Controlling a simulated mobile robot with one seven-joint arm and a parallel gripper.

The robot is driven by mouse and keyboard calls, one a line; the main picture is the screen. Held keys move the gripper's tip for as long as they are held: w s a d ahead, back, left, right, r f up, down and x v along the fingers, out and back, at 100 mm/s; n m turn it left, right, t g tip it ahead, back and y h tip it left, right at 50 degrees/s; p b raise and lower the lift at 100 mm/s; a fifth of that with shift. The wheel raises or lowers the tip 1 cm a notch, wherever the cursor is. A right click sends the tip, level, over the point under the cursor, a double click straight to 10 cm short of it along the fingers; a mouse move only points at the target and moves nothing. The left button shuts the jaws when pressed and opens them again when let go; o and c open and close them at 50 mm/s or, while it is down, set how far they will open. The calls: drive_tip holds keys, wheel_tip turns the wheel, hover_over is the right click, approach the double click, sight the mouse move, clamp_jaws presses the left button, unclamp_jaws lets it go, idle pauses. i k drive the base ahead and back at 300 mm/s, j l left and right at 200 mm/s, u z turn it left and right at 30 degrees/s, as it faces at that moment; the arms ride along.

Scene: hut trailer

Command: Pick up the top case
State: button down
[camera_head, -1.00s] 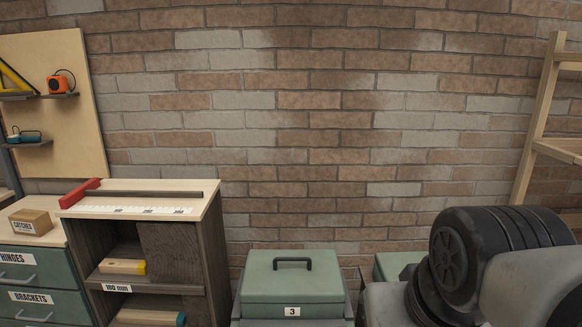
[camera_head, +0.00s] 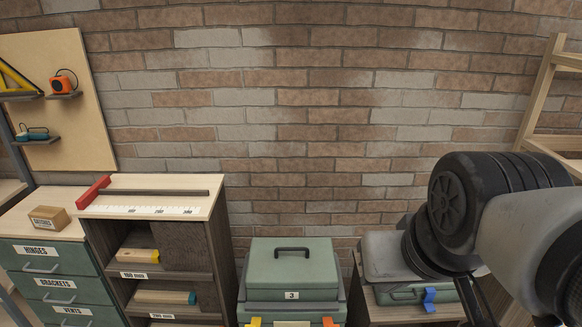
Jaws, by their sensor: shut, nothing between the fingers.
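A green case (camera_head: 292,268) with a black handle on its lid and a label "3" on its front stands at the bottom centre, against the brick wall. It rests on top of another green case (camera_head: 262,312), whose yellow and orange latches show at the lower edge of the picture. The rest of that lower case is cut off. My arm fills the right side of the picture, to the right of the green case and apart from it. My gripper's fingers do not show.
Another green case (camera_head: 400,295) with a blue latch sits on a wooden unit to the right, partly hidden by my arm. A shelf unit (camera_head: 150,185) with a ruler and a red-ended bar stands left. Labelled drawers (camera_head: 45,258) are further left. A wooden frame (camera_head: 540,95) stands right.

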sight(279, 270)
drive_tip(key=i+j+z, duration=0.2)
drive_tip(key=j+z, duration=0.15)
drive_tip(key=j, duration=0.55)
drive_tip(key=i+j+z, duration=0.15)
drive_tip(key=j+z, duration=0.25)
drive_tip(key=j, duration=0.5)
drive_tip(key=j+z, duration=0.35)
drive_tip(key=j, duration=0.55)
